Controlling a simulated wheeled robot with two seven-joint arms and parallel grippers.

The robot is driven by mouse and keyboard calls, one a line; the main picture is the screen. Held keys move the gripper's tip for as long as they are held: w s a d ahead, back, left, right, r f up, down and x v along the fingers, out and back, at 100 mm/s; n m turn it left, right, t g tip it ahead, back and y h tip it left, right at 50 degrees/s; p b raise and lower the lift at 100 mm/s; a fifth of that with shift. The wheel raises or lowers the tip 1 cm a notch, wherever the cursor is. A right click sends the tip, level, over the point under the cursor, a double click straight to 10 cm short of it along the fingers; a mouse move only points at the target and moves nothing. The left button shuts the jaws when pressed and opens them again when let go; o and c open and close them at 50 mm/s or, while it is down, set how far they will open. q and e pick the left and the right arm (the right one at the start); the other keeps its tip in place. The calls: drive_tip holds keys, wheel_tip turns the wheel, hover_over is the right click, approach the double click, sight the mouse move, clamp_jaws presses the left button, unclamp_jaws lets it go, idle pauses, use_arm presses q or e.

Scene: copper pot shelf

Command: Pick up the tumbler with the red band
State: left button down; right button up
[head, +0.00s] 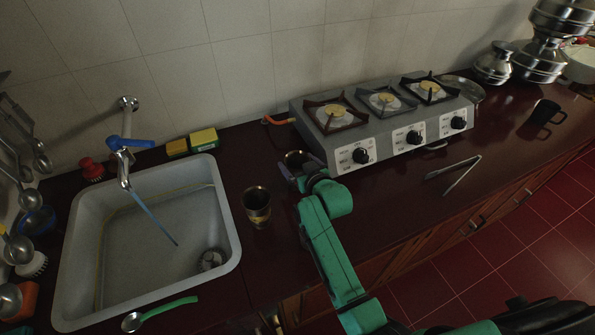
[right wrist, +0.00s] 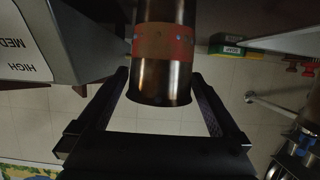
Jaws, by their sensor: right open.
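The tumbler with the red band (right wrist: 165,45) is dark and shiny, and fills the upper middle of the right wrist view. In the head view this tumbler (head: 294,157) stands by the left end of the stove, partly hidden by my right gripper (head: 299,178). My right gripper is open, and in the right wrist view its fingers (right wrist: 160,80) are on either side of the tumbler's near end. I cannot tell whether they touch it. A second dark tumbler (head: 257,212) stands on the counter between the sink and my right arm. My left gripper is not in view.
The stove (head: 390,130) stands close to the right of the gripper, and the sink (head: 228,225) is to the left. Sponges (head: 203,139) lie behind the sink. Tongs (head: 455,172) and a black mug (head: 546,113) are farther right. The counter before the stove is mostly clear.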

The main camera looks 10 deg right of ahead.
drive_tip(key=shift+w+f, duration=0.15)
drive_tip(key=shift+w, duration=0.05)
drive_tip(key=shift+s, duration=0.15)
drive_tip(key=c, duration=1.2)
